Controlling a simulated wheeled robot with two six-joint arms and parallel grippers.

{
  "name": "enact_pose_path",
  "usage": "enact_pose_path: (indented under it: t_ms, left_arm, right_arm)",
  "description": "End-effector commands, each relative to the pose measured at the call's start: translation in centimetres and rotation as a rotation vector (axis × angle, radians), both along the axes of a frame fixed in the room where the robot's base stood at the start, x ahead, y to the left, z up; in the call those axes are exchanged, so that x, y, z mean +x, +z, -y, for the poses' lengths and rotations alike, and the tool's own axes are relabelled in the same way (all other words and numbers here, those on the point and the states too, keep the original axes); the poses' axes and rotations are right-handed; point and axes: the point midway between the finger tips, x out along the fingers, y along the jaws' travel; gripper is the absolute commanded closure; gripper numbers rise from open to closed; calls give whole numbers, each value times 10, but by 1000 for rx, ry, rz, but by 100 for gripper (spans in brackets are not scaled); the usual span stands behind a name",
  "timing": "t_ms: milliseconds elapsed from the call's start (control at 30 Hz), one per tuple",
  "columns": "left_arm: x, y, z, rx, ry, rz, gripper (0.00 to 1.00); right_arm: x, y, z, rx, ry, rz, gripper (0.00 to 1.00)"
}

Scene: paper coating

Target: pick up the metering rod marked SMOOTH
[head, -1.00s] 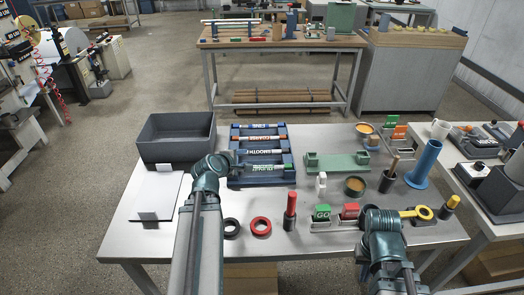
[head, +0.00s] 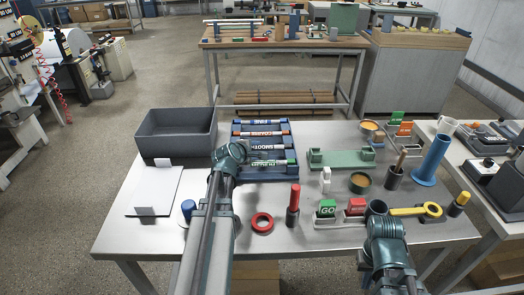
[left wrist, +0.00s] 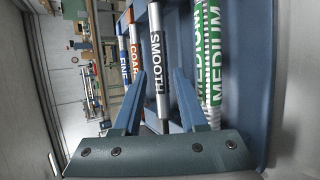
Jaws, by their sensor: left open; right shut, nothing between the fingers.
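The metering rod marked SMOOTH (head: 264,148) lies in a blue rack (head: 291,174), between the COARSE rod (head: 262,134) and the MEDIUM rod (head: 270,163). The FINE rod (head: 264,122) is at the back. My left gripper (head: 250,154) is over the left end of the rack. In the left wrist view its open fingers stand on either side of the SMOOTH rod (left wrist: 158,60), not closed on it. My right gripper (head: 385,228) is low at the front right of the table, shut and empty; its fingertips are hidden.
A grey bin (head: 177,147) and a white sheet (head: 155,188) are left of the rack. A green holder (head: 340,158) stands to the right. A red ring (head: 262,222), a red-handled tool (head: 294,200) and GO blocks (head: 326,208) are in front.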

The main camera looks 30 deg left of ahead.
Motion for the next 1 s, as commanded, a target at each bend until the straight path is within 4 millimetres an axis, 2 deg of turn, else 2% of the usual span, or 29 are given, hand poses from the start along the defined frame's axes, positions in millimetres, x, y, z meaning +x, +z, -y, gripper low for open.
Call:
enact_pose_path:
  t_ms: [33,200,467,700,1000]
  left_arm:
    - [9,-8,-1,0,-2,1,58]
    - [30,-20,-2,0,-1,0,58]
    - [32,-19,-1,0,0,0,58]
    - [32,-19,-2,0,0,0,99]
    - [32,-19,-2,0,-1,0,100]
  right_arm:
    - [0,-8,0,0,0,0,100]
    - [0,-20,0,0,0,0,100]
    - [0,-19,0,0,0,0,100]
    - [0,-19,0,0,0,0,100]
    - [0,-19,0,0,0,0,100]
